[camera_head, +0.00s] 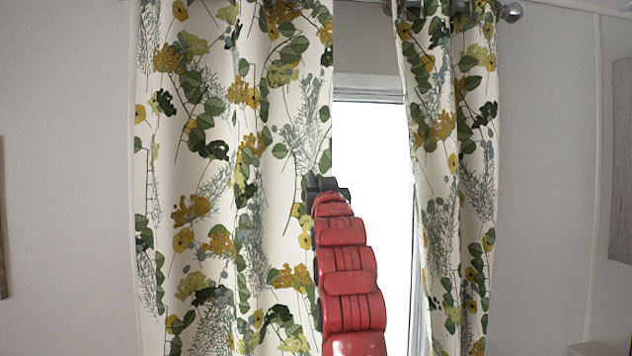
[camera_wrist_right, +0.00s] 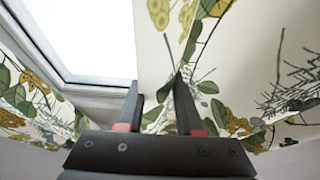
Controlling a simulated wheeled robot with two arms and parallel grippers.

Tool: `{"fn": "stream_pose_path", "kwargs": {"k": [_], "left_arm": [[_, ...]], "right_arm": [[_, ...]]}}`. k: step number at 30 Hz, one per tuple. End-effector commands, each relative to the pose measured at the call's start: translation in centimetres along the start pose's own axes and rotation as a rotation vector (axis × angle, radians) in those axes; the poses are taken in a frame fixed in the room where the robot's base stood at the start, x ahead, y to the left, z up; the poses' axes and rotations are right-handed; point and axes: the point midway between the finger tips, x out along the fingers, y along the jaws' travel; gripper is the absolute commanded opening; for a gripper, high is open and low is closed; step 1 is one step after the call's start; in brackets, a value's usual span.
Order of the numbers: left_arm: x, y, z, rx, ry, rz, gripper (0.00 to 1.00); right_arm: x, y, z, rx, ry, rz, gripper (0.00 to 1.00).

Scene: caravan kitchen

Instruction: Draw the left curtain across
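The left curtain (camera_head: 215,160) is cream with green and mustard leaves. It hangs from the rod and covers the left and middle part of the window; its free edge is at the middle of the head view. My right gripper (camera_head: 328,186) is at that edge, with my red arm below it. In the right wrist view the fingers of my right gripper (camera_wrist_right: 156,85) stand apart, and the edge of the left curtain (camera_wrist_right: 160,55) fills the gap between them. The grip looks closed on the cloth, though contact is partly hidden. My left gripper is not in view.
A strip of bright window (camera_head: 370,140) shows between the curtains. The right curtain (camera_head: 450,170) is bunched at the right, under the rod's end knob (camera_head: 511,13). Plain wall (camera_head: 550,180) lies beyond it. A wooden panel (camera_head: 621,160) stands at the far right.

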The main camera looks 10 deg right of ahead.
Motion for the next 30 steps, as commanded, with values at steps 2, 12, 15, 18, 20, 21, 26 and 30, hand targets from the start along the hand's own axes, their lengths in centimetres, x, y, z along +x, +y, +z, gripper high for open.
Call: {"fn": "stream_pose_path", "kwargs": {"k": [2, 12, 15, 18, 20, 21, 26, 30], "left_arm": [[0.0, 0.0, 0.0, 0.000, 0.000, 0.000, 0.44], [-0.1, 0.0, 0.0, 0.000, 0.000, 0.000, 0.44], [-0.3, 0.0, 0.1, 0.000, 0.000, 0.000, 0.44], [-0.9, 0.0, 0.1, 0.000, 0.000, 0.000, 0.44], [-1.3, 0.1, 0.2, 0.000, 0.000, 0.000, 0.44], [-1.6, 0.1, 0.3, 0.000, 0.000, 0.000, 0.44], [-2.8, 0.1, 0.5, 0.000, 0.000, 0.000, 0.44], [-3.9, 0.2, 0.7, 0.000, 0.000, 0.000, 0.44]], "right_arm": [[0.0, 0.0, 0.0, 0.000, 0.001, 0.000, 0.51], [-0.1, -0.1, 0.0, 0.002, 0.000, -0.002, 0.57], [-0.5, -0.1, 0.2, 0.001, -0.001, -0.002, 0.57], [-1.4, -0.1, 0.2, 0.001, 0.003, -0.001, 0.57], [-2.2, -0.1, 0.2, 0.001, 0.005, -0.002, 0.57], [-2.8, -0.1, 0.5, 0.001, 0.000, -0.002, 0.57], [-5.8, -0.1, 0.3, 0.002, 0.006, -0.002, 0.57], [-8.5, -0.1, 0.3, 0.002, 0.006, -0.002, 0.57]]}}
